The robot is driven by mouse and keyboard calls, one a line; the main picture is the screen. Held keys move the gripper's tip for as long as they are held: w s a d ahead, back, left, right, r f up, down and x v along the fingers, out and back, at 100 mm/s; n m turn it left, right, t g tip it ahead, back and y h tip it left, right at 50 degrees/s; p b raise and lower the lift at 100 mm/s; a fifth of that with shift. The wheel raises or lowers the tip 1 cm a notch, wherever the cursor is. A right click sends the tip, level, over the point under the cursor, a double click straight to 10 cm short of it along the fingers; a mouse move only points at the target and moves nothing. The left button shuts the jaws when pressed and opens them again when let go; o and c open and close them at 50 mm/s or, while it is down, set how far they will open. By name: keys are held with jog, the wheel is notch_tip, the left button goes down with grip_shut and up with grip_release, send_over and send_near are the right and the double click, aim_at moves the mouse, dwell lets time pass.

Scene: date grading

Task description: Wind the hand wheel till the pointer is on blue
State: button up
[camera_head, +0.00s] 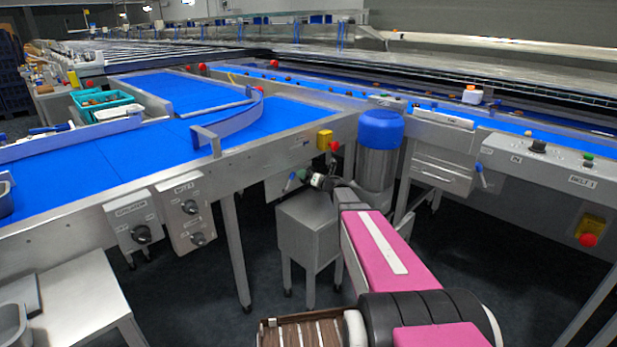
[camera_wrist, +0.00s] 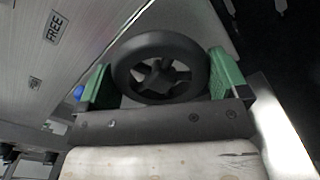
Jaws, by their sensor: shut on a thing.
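The black hand wheel (camera_wrist: 158,46) with a spoked centre fills the middle of the wrist view. My gripper (camera_wrist: 162,80) has a green finger pad on each side of the wheel's rim and is shut on it. In the head view my gripper (camera_head: 318,181) is small, at the side of the conveyor frame below a yellow box with a red button; the wheel is hard to make out there. A plate marked FREE (camera_wrist: 56,27) is on the grey panel beside the wheel. I cannot make out the pointer or a blue mark in either view.
A blue-topped metal cylinder (camera_head: 380,150) stands right beside my arm. A metal box on legs (camera_head: 308,232) is below my gripper. The blue conveyor (camera_head: 90,150) and its control boxes (camera_head: 190,210) are to the left. A second conveyor with a control panel (camera_head: 540,155) is right.

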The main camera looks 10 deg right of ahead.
jog(key=m, duration=0.6)
jog(key=shift+m, duration=0.3)
jog(key=m, duration=0.6)
jog(key=shift+f+m, duration=0.1)
jog(key=shift+m, duration=0.2)
jog(key=o, duration=0.6)
jog(key=shift+v, duration=5.45)
